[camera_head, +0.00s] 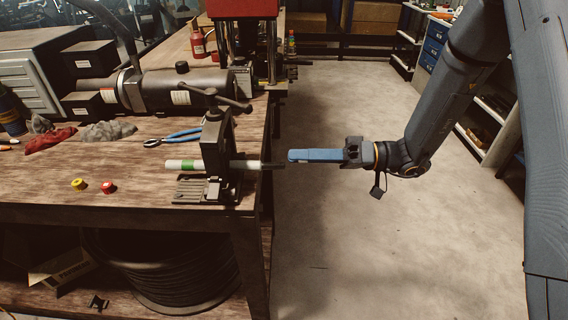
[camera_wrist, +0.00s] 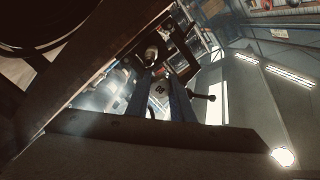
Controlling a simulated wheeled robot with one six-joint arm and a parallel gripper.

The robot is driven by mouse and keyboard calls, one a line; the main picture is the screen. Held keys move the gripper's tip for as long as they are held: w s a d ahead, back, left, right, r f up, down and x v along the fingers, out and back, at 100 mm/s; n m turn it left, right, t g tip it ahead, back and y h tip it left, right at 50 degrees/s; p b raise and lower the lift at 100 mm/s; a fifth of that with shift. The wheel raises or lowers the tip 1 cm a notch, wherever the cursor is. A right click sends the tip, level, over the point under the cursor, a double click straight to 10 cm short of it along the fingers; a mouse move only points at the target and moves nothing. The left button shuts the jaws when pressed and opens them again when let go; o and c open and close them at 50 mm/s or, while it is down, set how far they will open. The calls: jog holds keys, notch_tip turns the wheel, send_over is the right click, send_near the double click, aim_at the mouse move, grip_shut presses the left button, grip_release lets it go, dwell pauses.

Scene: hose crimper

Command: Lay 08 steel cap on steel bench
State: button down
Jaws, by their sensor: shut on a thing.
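My gripper (camera_head: 292,156) reaches left from the arm with its blue fingers level, just right of the wooden bench's edge. Its fingertips (camera_wrist: 160,98) are closed around a small pale piece marked 08 (camera_wrist: 160,88), which looks like the 08 steel cap. In the head view the fingers hide most of that piece. A white and green hose (camera_head: 188,165) lies in a bench clamp (camera_head: 216,140), and its dark right end (camera_head: 270,165) points at my fingertips with a small gap. I cannot make out a steel bench in either view.
A cable reel (camera_head: 165,270) sits beneath. The concrete floor (camera_head: 345,240) right of the bench is clear.

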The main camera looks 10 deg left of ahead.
jog(key=shift+r+p, duration=0.3)
jog(key=shift+r, duration=0.65)
